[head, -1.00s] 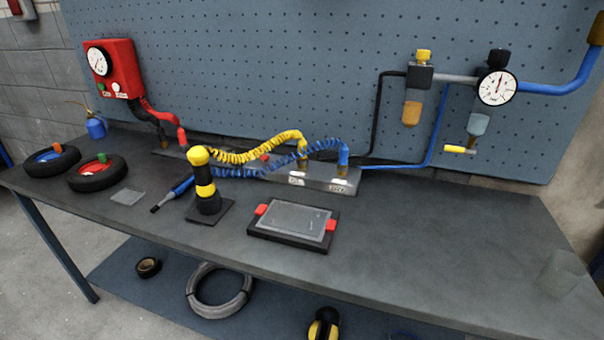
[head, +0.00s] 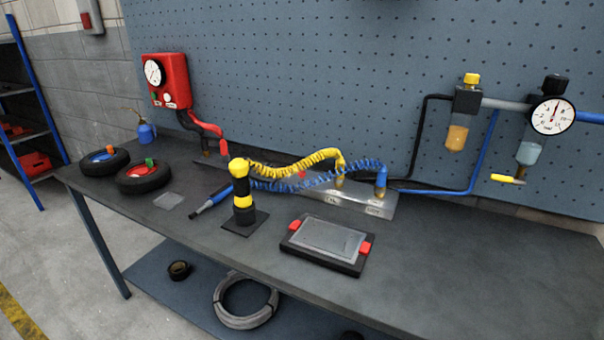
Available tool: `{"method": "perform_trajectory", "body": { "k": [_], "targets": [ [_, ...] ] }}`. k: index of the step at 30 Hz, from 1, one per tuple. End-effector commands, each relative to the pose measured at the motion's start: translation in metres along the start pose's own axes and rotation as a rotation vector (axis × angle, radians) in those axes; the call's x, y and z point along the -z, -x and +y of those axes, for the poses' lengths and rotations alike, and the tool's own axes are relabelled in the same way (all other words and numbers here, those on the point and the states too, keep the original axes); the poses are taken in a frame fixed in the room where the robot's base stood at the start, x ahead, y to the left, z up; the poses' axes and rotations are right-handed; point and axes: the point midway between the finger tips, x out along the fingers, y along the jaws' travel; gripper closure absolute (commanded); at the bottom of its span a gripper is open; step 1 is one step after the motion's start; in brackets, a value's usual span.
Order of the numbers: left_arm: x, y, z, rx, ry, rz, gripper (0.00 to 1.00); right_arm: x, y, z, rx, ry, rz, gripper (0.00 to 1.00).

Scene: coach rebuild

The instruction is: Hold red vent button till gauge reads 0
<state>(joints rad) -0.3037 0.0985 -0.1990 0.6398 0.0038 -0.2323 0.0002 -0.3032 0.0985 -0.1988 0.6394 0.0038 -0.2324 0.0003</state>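A red box (head: 172,80) hangs on the pegboard at the left. It has a white dial gauge (head: 153,72), with a small green spot and a white spot below it. A second white dial gauge (head: 553,116) is on the air regulator at the right. Both needles are too small to read exactly. A small red part (head: 302,174) shows behind the coiled hoses on the metal manifold (head: 372,204); I cannot tell if it is the vent button. Neither of my grippers is in view.
On the bench (head: 440,260) are two small wheels (head: 145,179), a blue oil can (head: 146,133), a yellow-black upright tool (head: 242,190) and a tablet (head: 328,238) with red corners. Yellow (head: 290,160) and blue coiled hoses cross the manifold. The bench's right front is clear.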

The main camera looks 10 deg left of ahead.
Motion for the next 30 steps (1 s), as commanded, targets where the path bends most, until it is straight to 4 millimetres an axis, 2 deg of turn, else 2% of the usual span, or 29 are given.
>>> {"method": "perform_trajectory", "body": {
  "k": [1, 6, 9, 30],
  "targets": [
    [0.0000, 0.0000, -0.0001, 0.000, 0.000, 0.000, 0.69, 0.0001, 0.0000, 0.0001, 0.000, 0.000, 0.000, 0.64],
    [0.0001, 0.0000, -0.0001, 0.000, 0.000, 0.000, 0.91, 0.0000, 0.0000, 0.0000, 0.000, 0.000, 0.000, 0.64],
    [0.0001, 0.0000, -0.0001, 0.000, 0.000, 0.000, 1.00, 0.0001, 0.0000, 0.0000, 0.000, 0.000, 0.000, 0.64],
    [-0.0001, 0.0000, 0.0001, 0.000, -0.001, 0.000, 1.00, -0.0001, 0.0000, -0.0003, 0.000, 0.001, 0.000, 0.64]
  ]
}}
